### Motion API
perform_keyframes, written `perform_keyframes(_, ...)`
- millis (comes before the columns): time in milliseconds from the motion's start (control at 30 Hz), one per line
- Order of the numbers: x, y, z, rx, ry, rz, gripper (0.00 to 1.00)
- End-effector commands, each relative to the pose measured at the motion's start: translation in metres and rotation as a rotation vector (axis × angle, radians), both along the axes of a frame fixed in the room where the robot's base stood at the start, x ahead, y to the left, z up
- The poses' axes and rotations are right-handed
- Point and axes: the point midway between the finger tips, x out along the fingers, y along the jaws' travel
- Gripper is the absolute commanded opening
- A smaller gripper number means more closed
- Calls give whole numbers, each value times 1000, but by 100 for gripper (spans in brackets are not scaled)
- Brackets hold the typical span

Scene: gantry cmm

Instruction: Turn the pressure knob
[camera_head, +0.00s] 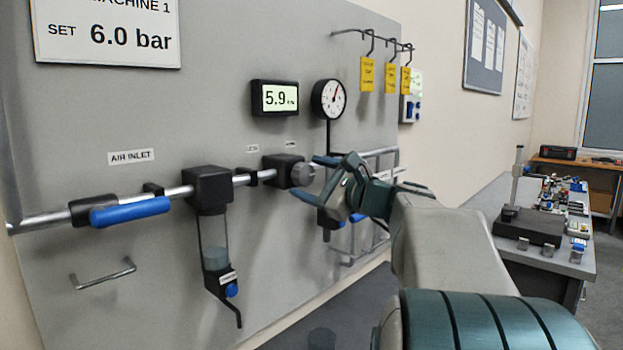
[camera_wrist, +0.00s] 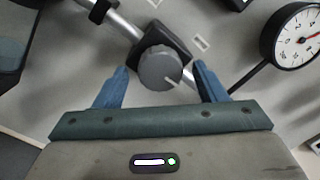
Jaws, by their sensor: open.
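The pressure knob (camera_wrist: 160,68) is a round grey knob with a pale line on its face, on a black regulator block (camera_head: 281,170) in the pipe. In the head view the knob (camera_head: 302,175) shows just left of my gripper (camera_head: 322,177). In the wrist view my gripper (camera_wrist: 162,85) has its blue fingers apart, one on each side of the knob's near part. I see no finger touching it. The digital display (camera_head: 279,98) reads 5.9.
A blue lever (camera_head: 130,212) lies along the pipe at left. A filter bowl (camera_head: 214,245) hangs below the pipe. Yellow tags (camera_head: 367,75) hang on hooks above. A bench (camera_head: 567,262) with small parts stands at right.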

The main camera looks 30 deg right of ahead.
Motion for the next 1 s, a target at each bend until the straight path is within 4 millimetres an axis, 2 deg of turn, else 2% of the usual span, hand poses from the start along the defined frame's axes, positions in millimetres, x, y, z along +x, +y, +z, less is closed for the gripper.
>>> perform_keyframes(167, -29, -11, -3, -1, -1, -2, 65)
perform_keyframes(400, -82, -30, -8, 0, -1, -4, 65)
perform_keyframes(600, -112, -41, -10, 0, 0, -1, 65)
perform_keyframes(800, -124, -45, -10, 0, -1, -1, 65)
perform_keyframes(1000, -124, -45, -10, 0, 0, -1, 65)
